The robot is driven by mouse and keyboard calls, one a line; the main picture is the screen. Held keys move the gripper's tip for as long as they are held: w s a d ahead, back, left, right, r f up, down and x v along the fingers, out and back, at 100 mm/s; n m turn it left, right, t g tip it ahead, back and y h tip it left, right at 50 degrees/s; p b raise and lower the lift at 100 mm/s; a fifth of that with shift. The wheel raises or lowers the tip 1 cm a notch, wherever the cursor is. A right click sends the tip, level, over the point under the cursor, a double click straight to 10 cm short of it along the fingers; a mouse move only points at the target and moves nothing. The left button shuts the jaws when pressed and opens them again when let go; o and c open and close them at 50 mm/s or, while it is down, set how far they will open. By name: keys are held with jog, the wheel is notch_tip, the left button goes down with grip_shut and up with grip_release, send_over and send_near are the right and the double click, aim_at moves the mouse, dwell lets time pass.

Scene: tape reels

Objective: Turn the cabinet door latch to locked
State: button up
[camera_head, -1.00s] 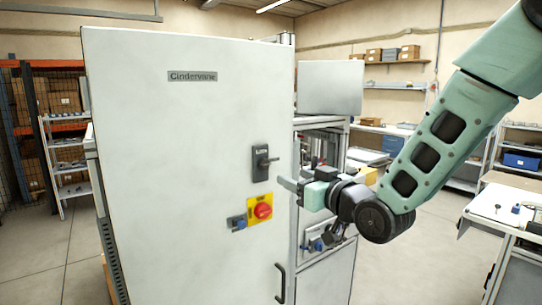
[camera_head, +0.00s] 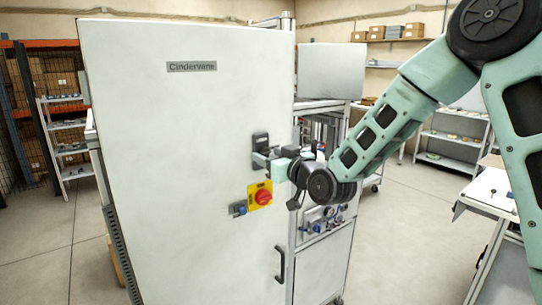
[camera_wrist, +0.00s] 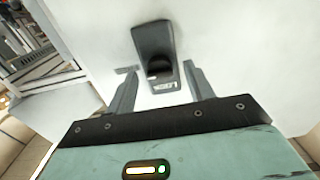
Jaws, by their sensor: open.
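The white cabinet door (camera_head: 170,150) is closed and carries a "Cindervane" plate. Its dark latch (camera_head: 260,142) sits on the right part of the door, above a red rotary knob (camera_head: 263,197) on a yellow plate. In the wrist view the latch (camera_wrist: 152,40) shows as a dark plate with a round dark part and a label at its lower end. My gripper (camera_head: 268,160) is at the latch, partly covering it in the head view. In the wrist view my gripper (camera_wrist: 158,85) is open, one finger on each side of the latch's lower end. I cannot tell whether they touch it.
A blue padlock-like part (camera_head: 238,208) sits left of the red knob. A dark door handle (camera_head: 280,264) is lower down. A white workbench (camera_head: 500,190) stands at right. Open floor lies between bench and cabinet.

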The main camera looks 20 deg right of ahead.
jog(key=c, duration=1)
jog(key=shift+f+n+b, duration=0.1)
jog(key=shift+n+b, duration=0.2)
jog(key=shift+b, duration=0.3)
jog(key=shift+f+b, duration=0.1)
jog(key=shift+b, duration=0.35)
jog(key=n+b, duration=1.7)
jog(key=b, duration=1)
jog(key=shift+n, duration=0.3)
